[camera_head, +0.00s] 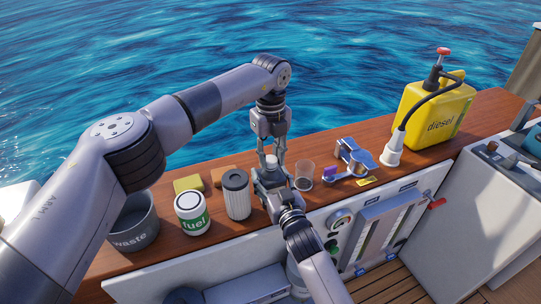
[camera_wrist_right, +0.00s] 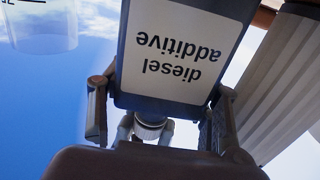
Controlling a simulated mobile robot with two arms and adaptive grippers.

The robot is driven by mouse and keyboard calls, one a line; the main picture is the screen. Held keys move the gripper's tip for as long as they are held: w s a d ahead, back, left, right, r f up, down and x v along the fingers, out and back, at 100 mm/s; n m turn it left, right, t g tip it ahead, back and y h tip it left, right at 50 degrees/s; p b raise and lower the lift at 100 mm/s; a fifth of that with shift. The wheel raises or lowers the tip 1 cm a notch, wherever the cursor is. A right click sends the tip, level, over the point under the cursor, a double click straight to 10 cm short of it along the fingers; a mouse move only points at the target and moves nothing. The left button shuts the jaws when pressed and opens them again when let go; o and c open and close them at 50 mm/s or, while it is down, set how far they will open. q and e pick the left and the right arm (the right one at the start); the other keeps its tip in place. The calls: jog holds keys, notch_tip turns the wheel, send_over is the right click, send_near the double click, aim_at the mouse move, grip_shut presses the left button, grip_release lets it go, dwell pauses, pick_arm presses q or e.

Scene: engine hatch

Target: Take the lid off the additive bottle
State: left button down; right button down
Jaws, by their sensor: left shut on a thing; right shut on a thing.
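The additive bottle (camera_wrist_right: 182,50) is dark with a white "diesel additive" label and appears upside down in the right wrist view. My right gripper (camera_wrist_right: 155,115) is shut on it, one finger on each side. The whitish lid or neck (camera_wrist_right: 150,122) shows at the bottle's top end, between grey finger parts. In the head view my left gripper (camera_head: 271,158) points down from above and is shut, apparently on the lid, just over my right gripper (camera_head: 272,178). The grippers mostly hide the bottle there, and I cannot tell whether the lid is free of it.
On the wooden ledge stand a waste bin (camera_head: 134,222), a fuel can (camera_head: 193,214), a ribbed filter (camera_head: 236,195), a clear cup (camera_head: 304,175), a blue-grey metal part (camera_head: 353,155) and a yellow diesel canister (camera_head: 436,115). Sponges (camera_head: 188,183) lie behind the can. Little ledge is free near the grippers.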

aim_at(271, 159)
pick_arm(q)
jog(key=n, duration=1.2)
jog(key=shift+r, duration=0.2)
jog(key=shift+r, duration=0.95)
jog(key=shift+r, duration=0.1)
jog(key=shift+r, duration=1.9)
pick_arm(e)
jog(key=shift+c, duration=2.3)
grip_release()
